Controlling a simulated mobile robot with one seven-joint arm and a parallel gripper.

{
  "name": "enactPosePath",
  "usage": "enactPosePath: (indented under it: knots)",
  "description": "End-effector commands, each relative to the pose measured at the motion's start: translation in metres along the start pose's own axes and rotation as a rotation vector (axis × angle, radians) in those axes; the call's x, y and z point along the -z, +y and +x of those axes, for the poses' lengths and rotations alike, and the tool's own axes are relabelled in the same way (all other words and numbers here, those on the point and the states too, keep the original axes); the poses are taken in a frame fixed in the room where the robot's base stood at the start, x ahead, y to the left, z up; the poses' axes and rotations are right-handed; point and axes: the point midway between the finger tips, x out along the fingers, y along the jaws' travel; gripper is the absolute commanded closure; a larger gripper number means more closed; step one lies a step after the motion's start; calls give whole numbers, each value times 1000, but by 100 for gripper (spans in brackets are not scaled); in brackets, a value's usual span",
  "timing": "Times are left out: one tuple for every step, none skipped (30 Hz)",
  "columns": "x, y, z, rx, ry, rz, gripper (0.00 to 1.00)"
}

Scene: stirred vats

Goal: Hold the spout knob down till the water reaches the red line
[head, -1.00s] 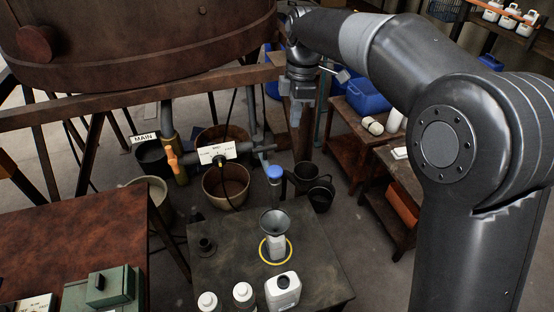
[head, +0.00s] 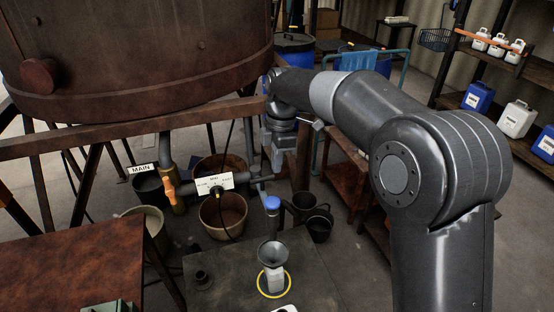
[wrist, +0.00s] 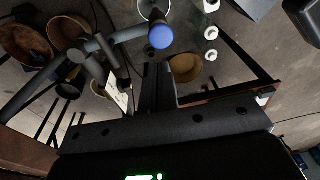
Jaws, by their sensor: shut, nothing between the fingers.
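The spout knob is a round blue cap (head: 272,203) on the end of the grey pipe. It also shows in the wrist view (wrist: 160,36), just beyond my fingertips. My gripper (head: 277,168) is shut and empty, pointing down above the knob and apart from it. Its fingers show side by side in the wrist view (wrist: 158,70). Below the spout, a white bottle (head: 273,281) with a grey funnel (head: 272,254) in its neck stands inside a yellow ring (head: 288,287) on the dark table. I cannot see a red line or any water level.
A large rusty vat (head: 130,60) hangs over the pipework. An orange valve handle (head: 170,190) stands beside the MAIN sign (head: 143,169). A white label plate (head: 214,183) sits on the pipe. Buckets (head: 223,215) stand below. Shelves with jugs (head: 478,97) are at the right.

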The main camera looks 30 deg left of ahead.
Motion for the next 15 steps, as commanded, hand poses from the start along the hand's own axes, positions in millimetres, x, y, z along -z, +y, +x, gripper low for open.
enactPosePath:
  knots:
    - [0,-1,13,5,0,0,100]
    - [0,-1,20,4,0,1,100]
    - [0,-1,29,5,0,1,100]
    - [0,-1,35,4,0,1,100]
    - [0,-1,41,4,0,0,100]
    - [0,-1,50,3,0,0,100]
    - [0,-1,56,4,-1,0,100]
    - [0,-1,61,3,-1,0,100]
    - [0,-1,69,4,-1,0,100]
    - [0,0,74,3,-1,-1,100]
    - [0,0,78,2,-1,-1,100]
    - [0,-1,83,3,-1,0,100]
    - [0,0,87,2,-1,0,100]
    - [0,0,90,1,-1,0,100]
    - [0,0,93,1,0,0,100]
